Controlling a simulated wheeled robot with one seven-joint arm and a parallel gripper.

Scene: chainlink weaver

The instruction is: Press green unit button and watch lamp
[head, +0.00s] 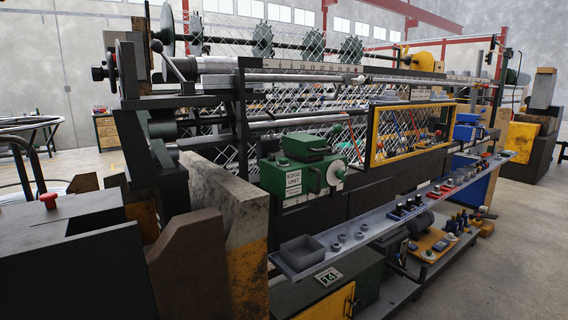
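A green unit (318,176) is mounted on the front of the weaving machine, near the middle of the head view. Its white label (293,183) reads "EDGE UNIT". A pale round part (337,170) sits on its right face; I cannot tell whether it is a button, a knob or a lamp. No lit lamp can be made out on the unit. My gripper is not in view.
A long grey tray (300,258) with small parts runs along the machine's front below the unit. A yellow-framed mesh window (372,140) is right of it. A worn concrete-like block (232,215) stands at left. Floor (510,255) is clear at right.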

